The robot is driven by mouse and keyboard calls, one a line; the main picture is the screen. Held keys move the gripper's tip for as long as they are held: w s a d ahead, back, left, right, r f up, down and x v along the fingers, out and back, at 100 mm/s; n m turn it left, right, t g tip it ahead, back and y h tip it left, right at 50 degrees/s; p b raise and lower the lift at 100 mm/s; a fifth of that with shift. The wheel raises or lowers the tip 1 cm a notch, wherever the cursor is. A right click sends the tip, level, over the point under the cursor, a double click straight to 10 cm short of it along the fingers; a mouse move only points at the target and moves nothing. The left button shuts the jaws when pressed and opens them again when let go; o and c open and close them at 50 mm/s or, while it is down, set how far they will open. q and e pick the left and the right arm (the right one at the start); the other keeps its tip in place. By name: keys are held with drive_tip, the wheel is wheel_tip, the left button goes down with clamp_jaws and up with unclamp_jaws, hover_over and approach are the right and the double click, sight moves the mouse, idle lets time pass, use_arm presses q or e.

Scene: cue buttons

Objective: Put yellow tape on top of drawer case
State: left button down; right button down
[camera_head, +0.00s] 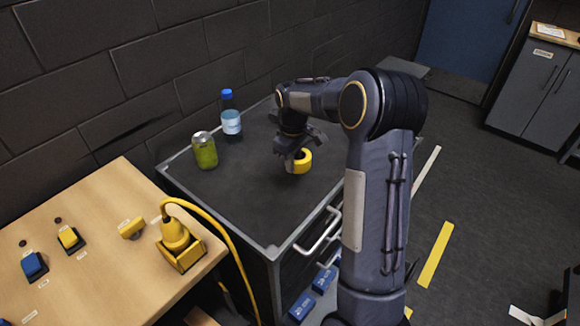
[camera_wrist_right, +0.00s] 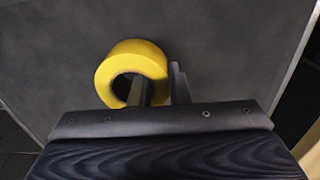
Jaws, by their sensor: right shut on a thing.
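The yellow tape (camera_head: 302,161) is a thick roll at the right gripper's tips, over the dark top of the drawer case (camera_head: 235,206). My right gripper (camera_head: 293,160) is shut on the roll's wall. In the right wrist view the yellow tape (camera_wrist_right: 130,66) shows its ring and dark hole, with one finger of the right gripper (camera_wrist_right: 158,88) in the hole and the other outside. I cannot tell whether the roll touches the top or hangs just above it. My left gripper is not in view.
A green can (camera_head: 204,150) and a blue-capped bottle (camera_head: 231,115) stand at the drawer case's back left. A wooden table (camera_head: 95,235) with buttons and a yellow cabled device (camera_head: 178,245) is at left. Blue boxes (camera_head: 302,305) lie in an open lower part. The top's front is clear.

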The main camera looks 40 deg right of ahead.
sight(290, 180)
drive_tip(key=shift+w+d+f, duration=0.15)
drive_tip(key=shift+w+f, duration=0.55)
drive_tip(key=shift+f, duration=0.15)
drive_tip(key=shift+w+f+p, duration=0.1)
drive_tip(key=shift+f+p, duration=0.2)
drive_tip(key=shift+f, duration=1.4)
drive_tip(key=shift+f, duration=0.1)
drive_tip(key=c, duration=1.4)
unclamp_jaws()
drive_tip(key=shift+o, duration=0.2)
